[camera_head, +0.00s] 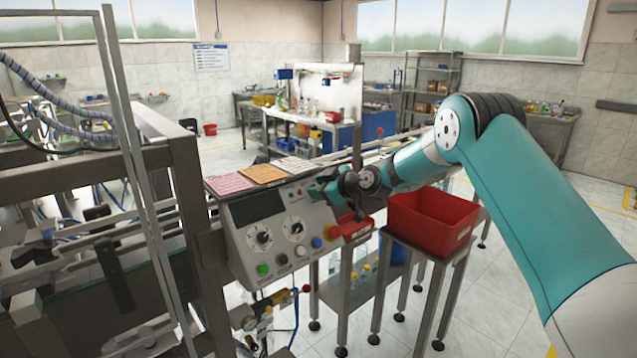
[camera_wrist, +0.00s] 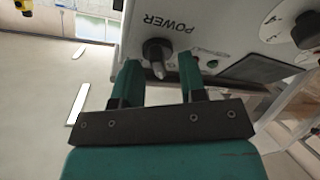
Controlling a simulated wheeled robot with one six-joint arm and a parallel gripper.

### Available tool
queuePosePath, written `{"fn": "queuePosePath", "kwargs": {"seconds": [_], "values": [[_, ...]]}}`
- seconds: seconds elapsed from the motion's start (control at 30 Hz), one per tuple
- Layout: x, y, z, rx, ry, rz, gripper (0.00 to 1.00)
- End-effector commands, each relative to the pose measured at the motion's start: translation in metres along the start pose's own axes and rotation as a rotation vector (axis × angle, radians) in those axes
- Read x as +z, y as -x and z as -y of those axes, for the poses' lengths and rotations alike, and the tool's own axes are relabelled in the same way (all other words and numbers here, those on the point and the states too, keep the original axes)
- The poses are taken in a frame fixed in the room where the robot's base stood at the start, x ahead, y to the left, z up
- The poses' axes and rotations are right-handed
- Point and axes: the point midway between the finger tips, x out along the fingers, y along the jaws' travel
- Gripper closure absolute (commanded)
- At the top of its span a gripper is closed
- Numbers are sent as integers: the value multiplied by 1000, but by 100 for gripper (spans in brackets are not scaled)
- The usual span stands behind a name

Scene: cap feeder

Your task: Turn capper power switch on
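The capper's control panel (camera_head: 275,230) is a light grey sloped box left of centre in the head view. In the wrist view its face (camera_wrist: 220,30) fills the top, with the word POWER beside a black power switch (camera_wrist: 158,50). The switch's pointed handle sticks out toward my gripper (camera_wrist: 160,64). My two teal fingers are apart, one on each side of the switch, with a gap visible around it. I cannot tell whether either finger touches it. In the head view my gripper (camera_head: 322,190) is at the panel's upper right, and the power switch is hidden behind it.
The panel also carries two dials, a red emergency button (camera_head: 332,232) and several coloured buttons. A red bin (camera_head: 432,218) on a stand is just right, under my arm. Pink and orange sheets (camera_head: 262,173) lie above the panel. The machine frame (camera_head: 170,150) stands left.

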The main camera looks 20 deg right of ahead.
Motion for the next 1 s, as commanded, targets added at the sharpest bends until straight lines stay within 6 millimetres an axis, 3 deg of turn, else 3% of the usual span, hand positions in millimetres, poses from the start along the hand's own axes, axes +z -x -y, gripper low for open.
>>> {"fn": "queuePosePath", "kwargs": {"seconds": [0.3, 0.33, 0.47, 1.0], "values": [[0, -4, 0, 0, 0, 0, 62], [0, -4, 0, 0, 0, 0, 64], [0, -3, 0, 0, 0, 0, 94], [3, -4, 2, 39, -133, -1, 94]]}}
